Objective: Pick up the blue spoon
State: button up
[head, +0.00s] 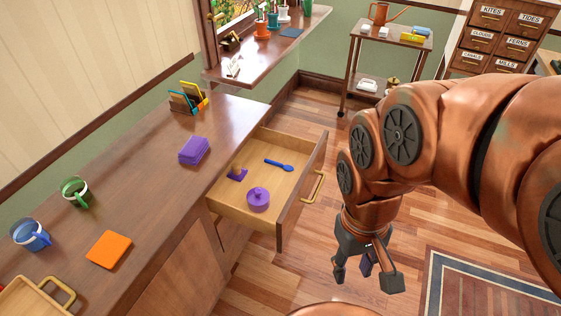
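The blue spoon (278,164) lies flat in the open wooden drawer (236,209), toward its far side. A purple lidded pot (258,199) and a small purple item with a brown knob (237,174) lie in the same drawer, apart from the spoon. My gripper (367,284) hangs pointing down over the floor, to the right of the drawer and nearer to me. Its fingers are spread, with nothing seen between them. It is well apart from the spoon.
The drawer's front panel with its handle (313,187) stands between my gripper and the spoon. The counter (150,150) holds mugs, an orange square (108,249) and a purple stack (194,150). A trolley (391,38) stands at the back. Floor right of the drawer is clear.

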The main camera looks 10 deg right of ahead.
aim_at(289, 167)
jog(key=z, duration=1.5)
jog(key=i, duration=0.9)
jog(key=u, duration=3.1)
jog(key=i, duration=0.5)
